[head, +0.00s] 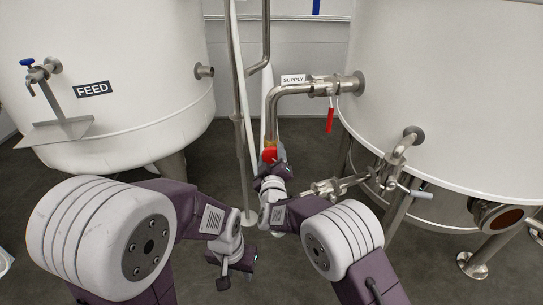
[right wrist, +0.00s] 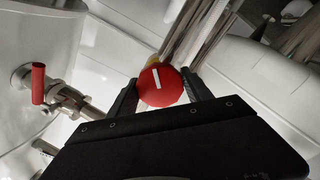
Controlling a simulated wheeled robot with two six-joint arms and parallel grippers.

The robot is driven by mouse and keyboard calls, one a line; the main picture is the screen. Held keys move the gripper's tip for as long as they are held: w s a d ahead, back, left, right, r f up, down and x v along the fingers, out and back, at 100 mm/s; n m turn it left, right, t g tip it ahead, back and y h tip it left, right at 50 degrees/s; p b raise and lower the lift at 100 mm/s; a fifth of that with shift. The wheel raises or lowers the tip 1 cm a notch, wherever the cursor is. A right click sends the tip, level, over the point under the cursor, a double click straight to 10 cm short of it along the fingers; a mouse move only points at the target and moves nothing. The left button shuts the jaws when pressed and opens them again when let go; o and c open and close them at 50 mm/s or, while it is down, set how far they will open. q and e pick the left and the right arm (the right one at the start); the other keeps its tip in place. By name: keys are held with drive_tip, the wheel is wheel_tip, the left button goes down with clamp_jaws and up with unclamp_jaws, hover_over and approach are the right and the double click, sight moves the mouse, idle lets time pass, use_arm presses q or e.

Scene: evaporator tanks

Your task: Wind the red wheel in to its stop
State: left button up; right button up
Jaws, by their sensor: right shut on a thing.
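The red wheel (head: 269,155) sits on the steel supply pipe (head: 270,120), low between the two tanks. In the right wrist view the red wheel (right wrist: 163,87) is a round knob with a short white line on its face, slightly tilted from upright. My right gripper (head: 268,166) is at the wheel. In the right wrist view the fingers of my right gripper (right wrist: 160,79) stand on either side of the wheel and are shut on it. My left gripper (head: 223,283) hangs low, away from the wheel, and its fingers are too small to read.
The white FEED tank (head: 130,110) with a blue-handled tap (head: 27,62) stands at left. Another white tank (head: 450,100) stands at right. A red lever (head: 330,120) hangs under the supply pipe. A steel valve assembly (head: 395,165) juts out right of my right gripper.

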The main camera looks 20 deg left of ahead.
drive_tip(key=n, duration=0.6)
drive_tip(key=shift+f+n, duration=0.2)
drive_tip(key=shift+n, duration=0.1)
idle(0.3)
drive_tip(key=o, duration=1.4)
drive_tip(key=shift+r, duration=0.1)
drive_tip(key=shift+c, duration=0.2)
